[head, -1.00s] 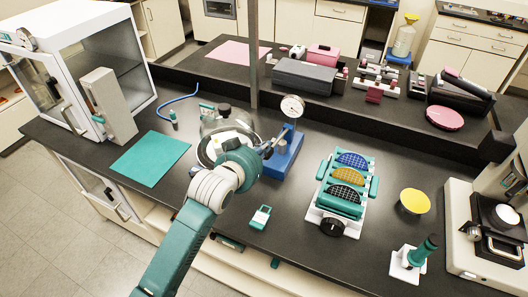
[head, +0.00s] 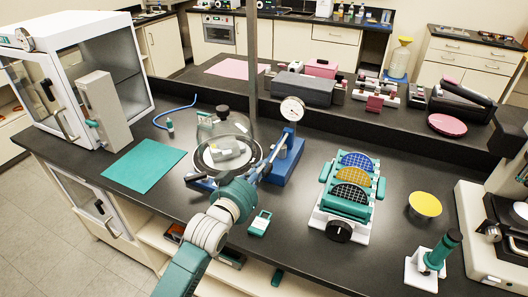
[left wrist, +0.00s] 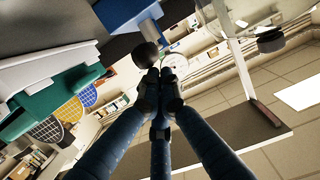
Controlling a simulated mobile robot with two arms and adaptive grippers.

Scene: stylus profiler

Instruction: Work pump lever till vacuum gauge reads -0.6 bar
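The blue vacuum pump (head: 286,161) stands on the bench, with the round white gauge (head: 292,108) above it. The gauge needle is too small to read. A clear bell jar (head: 222,143) stands left of the pump, over a pale object. My left gripper (head: 265,167) is low at the front left of the pump, mostly behind my wrist. In the left wrist view its fingers (left wrist: 160,76) are drawn together. The black ball knob of the pump lever (left wrist: 146,53) is just past their tips; I cannot tell if they touch. My right gripper is out of view.
A teal mat (head: 144,165) and a white cabinet (head: 85,60) are to the left. A small teal item (head: 260,223) lies near the front edge. A wafer rack (head: 349,192) stands to the right. A post (head: 250,60) rises behind the jar.

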